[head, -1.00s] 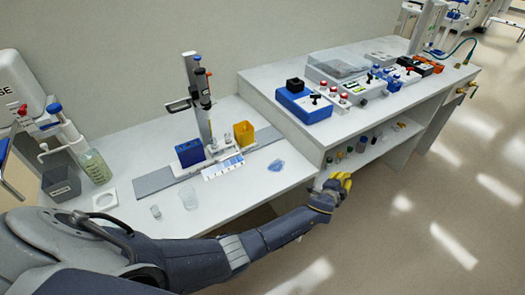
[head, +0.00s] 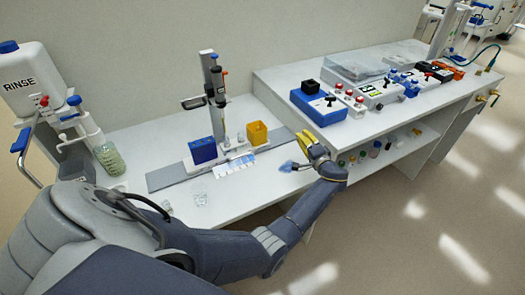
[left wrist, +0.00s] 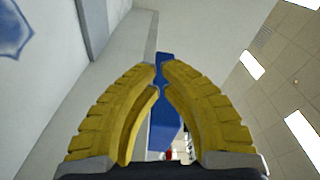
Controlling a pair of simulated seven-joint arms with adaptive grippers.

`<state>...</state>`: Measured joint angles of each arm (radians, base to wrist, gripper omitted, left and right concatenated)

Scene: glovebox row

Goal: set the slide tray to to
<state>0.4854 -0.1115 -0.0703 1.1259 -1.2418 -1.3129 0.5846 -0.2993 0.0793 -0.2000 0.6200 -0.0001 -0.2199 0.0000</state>
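The slide tray (head: 234,166) looks like a flat white rack with pale blue and white slides. It lies on the bench in front of the blue box and yellow box, at the foot of the upright stand. My left gripper (head: 301,145) is to its right, over the right end of the lower bench, apart from the tray. In the left wrist view its yellow fingers (left wrist: 163,75) nearly meet at the tips, with nothing seen held between them. A blue object shows behind them. My right gripper is not in view.
A blue box (head: 203,150) and a yellow box (head: 257,133) stand behind the tray. A crumpled blue patch (head: 288,166) lies beside my gripper. The raised bench (head: 290,82) with devices stands right. A rinse bottle (head: 30,85) is at left.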

